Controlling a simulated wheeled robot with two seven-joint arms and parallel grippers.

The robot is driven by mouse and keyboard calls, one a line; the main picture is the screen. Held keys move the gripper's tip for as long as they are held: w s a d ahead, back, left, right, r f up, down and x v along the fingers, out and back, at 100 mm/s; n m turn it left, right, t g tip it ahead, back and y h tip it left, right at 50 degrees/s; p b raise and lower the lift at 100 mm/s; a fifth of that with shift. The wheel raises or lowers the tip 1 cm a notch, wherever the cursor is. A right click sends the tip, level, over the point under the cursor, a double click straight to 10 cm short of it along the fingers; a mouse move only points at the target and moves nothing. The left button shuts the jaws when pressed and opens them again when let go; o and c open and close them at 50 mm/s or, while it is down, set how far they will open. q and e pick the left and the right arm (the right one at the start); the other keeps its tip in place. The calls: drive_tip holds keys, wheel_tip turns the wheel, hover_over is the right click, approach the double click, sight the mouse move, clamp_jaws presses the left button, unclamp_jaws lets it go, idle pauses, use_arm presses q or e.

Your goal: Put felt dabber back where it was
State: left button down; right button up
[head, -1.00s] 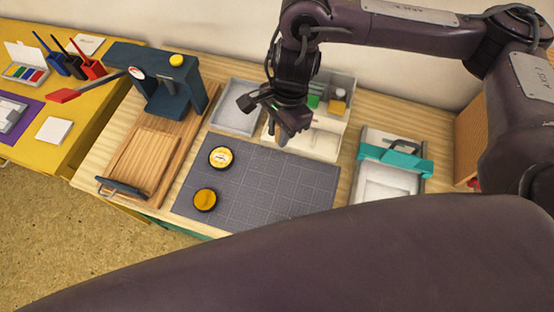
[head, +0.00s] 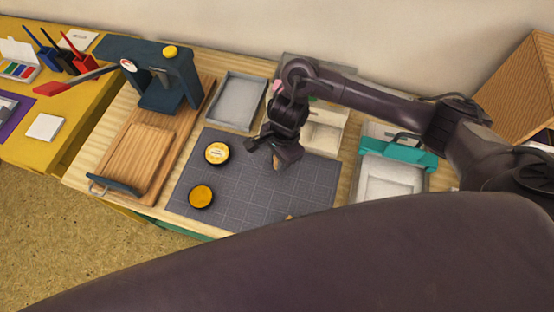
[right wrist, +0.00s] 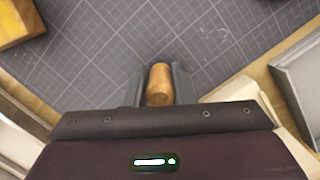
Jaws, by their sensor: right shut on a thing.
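My right gripper (head: 276,160) is over the upper part of the grey cutting mat (head: 240,195), fingers pointing down. It is shut on a small wooden piece, apparently the felt dabber's handle (right wrist: 159,84). A bit of this brown wood (head: 277,164) shows at the fingertips in the head view. In the right wrist view the rounded wooden end sits between the two dark fingers. The dabber's lower end is hidden, so I cannot tell whether it touches the mat. My left gripper is not in view.
A yellow-brown block (right wrist: 20,20) lies near the mat's front. A teal-barred device (head: 395,165) is right.

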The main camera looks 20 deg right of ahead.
drive_tip(key=shift+f, duration=0.1)
drive_tip(key=shift+f, duration=0.2)
drive_tip(key=o, duration=1)
drive_tip(key=shift+r, duration=0.1)
drive_tip(key=shift+r, duration=0.25)
drive_tip(key=r, duration=0.3)
drive_tip(key=d+r+p, duration=0.1)
drive_tip(key=r, duration=0.3)
drive_tip(key=d+r+p, duration=0.1)
drive_tip(key=r, duration=0.3)
drive_tip(key=shift+w+r, duration=0.25)
drive_tip(key=shift+w, duration=0.15)
